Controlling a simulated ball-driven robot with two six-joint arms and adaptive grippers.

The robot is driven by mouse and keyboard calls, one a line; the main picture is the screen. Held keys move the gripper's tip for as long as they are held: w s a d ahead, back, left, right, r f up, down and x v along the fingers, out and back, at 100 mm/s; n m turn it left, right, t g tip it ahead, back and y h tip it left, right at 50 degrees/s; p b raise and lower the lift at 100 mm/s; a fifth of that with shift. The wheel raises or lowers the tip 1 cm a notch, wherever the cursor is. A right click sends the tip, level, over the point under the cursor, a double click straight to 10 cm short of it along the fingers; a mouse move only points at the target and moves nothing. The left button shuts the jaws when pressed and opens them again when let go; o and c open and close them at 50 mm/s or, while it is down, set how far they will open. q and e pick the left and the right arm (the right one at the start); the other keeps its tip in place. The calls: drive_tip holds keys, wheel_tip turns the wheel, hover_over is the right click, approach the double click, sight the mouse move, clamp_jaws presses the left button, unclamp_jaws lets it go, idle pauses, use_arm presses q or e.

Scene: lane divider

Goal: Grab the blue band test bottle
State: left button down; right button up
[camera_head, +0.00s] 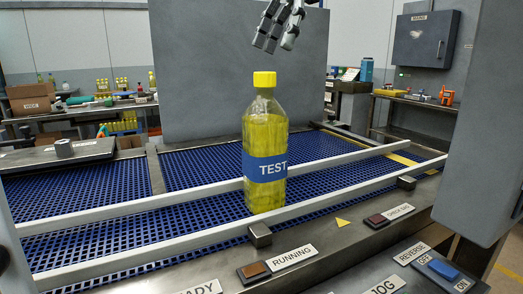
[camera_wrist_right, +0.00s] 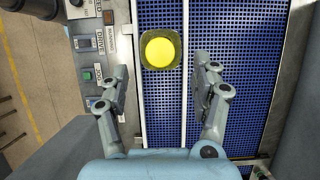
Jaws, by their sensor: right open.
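The test bottle (camera_head: 265,135) stands upright on the blue mesh conveyor, between two pale rails. It holds yellow liquid and has a yellow cap and a blue band reading TEST. In the right wrist view the bottle (camera_wrist_right: 160,52) is seen from above, its yellow cap between and beyond the fingertips. My right gripper (camera_head: 279,28) hangs above the bottle at the top of the head view, clear of it. In the right wrist view the right gripper (camera_wrist_right: 160,82) is open and empty, its fingers apart on either side of the bottle's line. My left gripper is not in view.
Two pale rails (camera_head: 120,208) run along the blue conveyor (camera_head: 90,190). A control panel with RUNNING (camera_head: 292,256) and REVERSE (camera_head: 412,254) labels lines the front edge. Grey upright panels (camera_head: 235,60) stand behind and at the right. Benches with clutter are farther back.

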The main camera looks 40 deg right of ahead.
sight(265, 75)
drive_tip(key=shift+a+f, duration=0.25)
drive_tip(key=shift+f, duration=0.35)
drive_tip(key=shift+w+a+f, duration=0.1)
drive_tip(key=shift+w+f, duration=0.05)
drive_tip(key=shift+f, duration=0.15)
drive_tip(key=p+x, duration=0.1)
drive_tip(key=x, duration=0.3)
drive_tip(key=shift+f, duration=0.3)
drive_tip(key=shift+a+f, duration=0.15)
drive_tip(key=shift+f, duration=0.2)
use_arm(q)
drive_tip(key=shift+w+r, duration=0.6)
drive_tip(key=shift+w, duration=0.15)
use_arm(e)
drive_tip(key=shift+c, duration=0.3)
drive_tip(key=shift+c, duration=1.1)
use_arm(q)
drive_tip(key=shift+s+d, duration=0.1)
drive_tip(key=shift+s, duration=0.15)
use_arm(e)
drive_tip(key=shift+r, duration=0.1)
clamp_jaws()
